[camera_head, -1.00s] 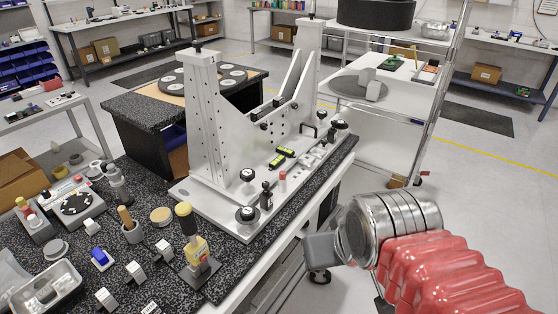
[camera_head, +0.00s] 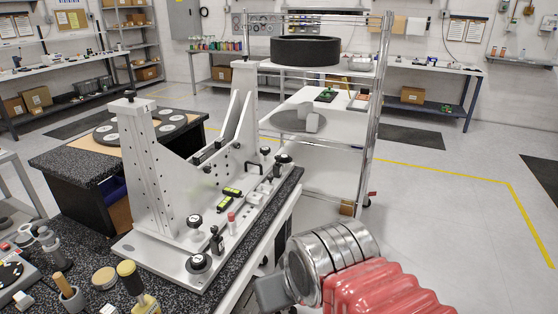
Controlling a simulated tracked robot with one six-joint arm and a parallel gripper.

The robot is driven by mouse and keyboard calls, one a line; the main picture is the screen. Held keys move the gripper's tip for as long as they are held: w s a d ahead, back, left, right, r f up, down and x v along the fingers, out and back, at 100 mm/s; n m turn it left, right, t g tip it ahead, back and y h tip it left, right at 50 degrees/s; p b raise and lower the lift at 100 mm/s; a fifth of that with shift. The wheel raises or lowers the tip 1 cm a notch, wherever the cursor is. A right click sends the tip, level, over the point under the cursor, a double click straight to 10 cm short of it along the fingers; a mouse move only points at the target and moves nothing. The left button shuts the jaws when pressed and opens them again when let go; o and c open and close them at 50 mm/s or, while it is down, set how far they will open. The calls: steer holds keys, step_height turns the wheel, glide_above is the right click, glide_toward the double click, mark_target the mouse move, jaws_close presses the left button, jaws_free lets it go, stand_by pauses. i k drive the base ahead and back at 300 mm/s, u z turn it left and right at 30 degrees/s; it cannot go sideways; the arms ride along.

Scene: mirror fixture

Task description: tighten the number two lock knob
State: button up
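The mirror fixture (camera_head: 151,190) is a pale metal frame with two uprights on a base plate, standing on a dark speckled bench. Two black knobs with pale tops sit near its front corner: one (camera_head: 195,221) by the near upright, the other (camera_head: 199,263) at the plate's front edge. Another black knob (camera_head: 283,158) is at the plate's far right end. I cannot read numbers to tell which is number two. My gripper (camera_head: 273,293) shows as a grey block on the metal wrist, right of the front knobs and apart from them. Its fingers are not clear.
A yellow-and-black tool (camera_head: 230,193) and a red-topped peg (camera_head: 231,222) are on the base plate. A yellow-knobbed part (camera_head: 130,280) stands at the bench front. A wire rack (camera_head: 372,120) stands behind. Open floor (camera_head: 450,230) lies to the right.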

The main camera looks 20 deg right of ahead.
mark_target(285, 159)
steer(key=k, duration=0.6)
steer(key=z, duration=0.6)
steer(key=i, duration=1.85)
steer(key=u, duration=0.6)
